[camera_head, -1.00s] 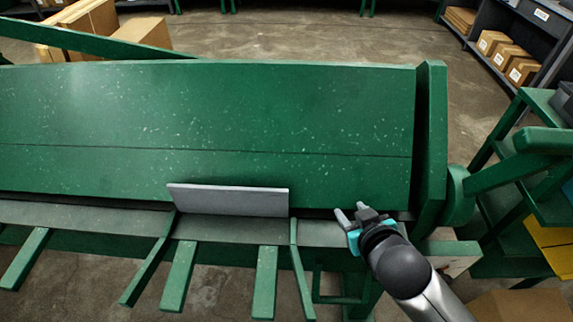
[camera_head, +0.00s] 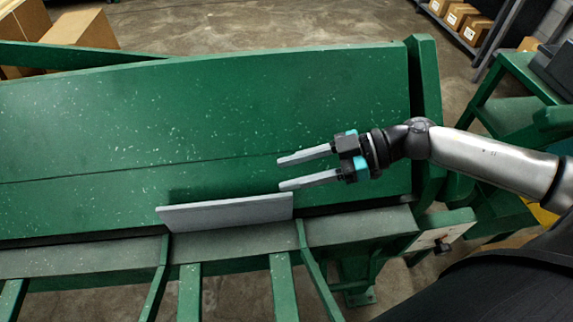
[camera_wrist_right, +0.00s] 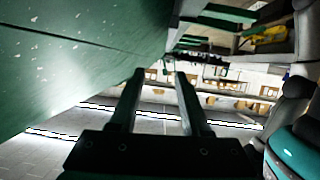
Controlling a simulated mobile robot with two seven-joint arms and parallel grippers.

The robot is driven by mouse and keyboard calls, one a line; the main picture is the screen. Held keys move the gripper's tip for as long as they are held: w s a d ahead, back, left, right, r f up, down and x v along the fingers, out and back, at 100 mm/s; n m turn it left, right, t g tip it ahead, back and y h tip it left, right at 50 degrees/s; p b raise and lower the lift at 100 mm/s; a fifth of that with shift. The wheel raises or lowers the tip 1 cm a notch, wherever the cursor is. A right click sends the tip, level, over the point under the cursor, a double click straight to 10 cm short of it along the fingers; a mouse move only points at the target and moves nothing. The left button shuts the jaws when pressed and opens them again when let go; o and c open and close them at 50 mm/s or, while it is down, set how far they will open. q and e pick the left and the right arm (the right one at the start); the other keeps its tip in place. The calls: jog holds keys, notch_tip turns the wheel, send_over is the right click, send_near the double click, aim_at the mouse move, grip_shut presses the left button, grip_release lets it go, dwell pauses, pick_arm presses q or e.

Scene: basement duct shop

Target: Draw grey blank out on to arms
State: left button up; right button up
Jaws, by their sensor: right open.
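The grey blank (camera_head: 228,213) is a flat plate standing on its long edge, leaning a little, at the foot of the big green machine face. Its lower edge meets the grey bed strip (camera_head: 340,227). Several green support arms (camera_head: 188,292) reach from the bed toward me. My right gripper (camera_head: 280,172) is open and empty, above and just right of the blank's top right corner, fingers pointing left. In the right wrist view the two open fingers (camera_wrist_right: 159,75) have nothing between them, and the blank does not show. My left gripper is not in view.
The green machine face (camera_head: 230,110) fills the middle, with a thick green end post (camera_head: 425,120) at right. A green stand (camera_head: 525,95) is at far right. Cardboard boxes (camera_head: 78,30) and a shelf (camera_head: 455,25) stand behind on open floor.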

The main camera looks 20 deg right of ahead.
aim_at(228, 201)
jog(key=shift+s+d+f+g+h, duration=0.3)
jog(key=shift+s+g, duration=0.15)
jog(key=shift+g, duration=0.15)
jog(key=b+x, duration=0.1)
jog(key=x, duration=1.4)
jog(key=shift+w+a+r+b, duration=0.15)
jog(key=shift+a+b, duration=0.1)
jog(key=shift+b, duration=0.15)
grip_shut()
dwell(0.9)
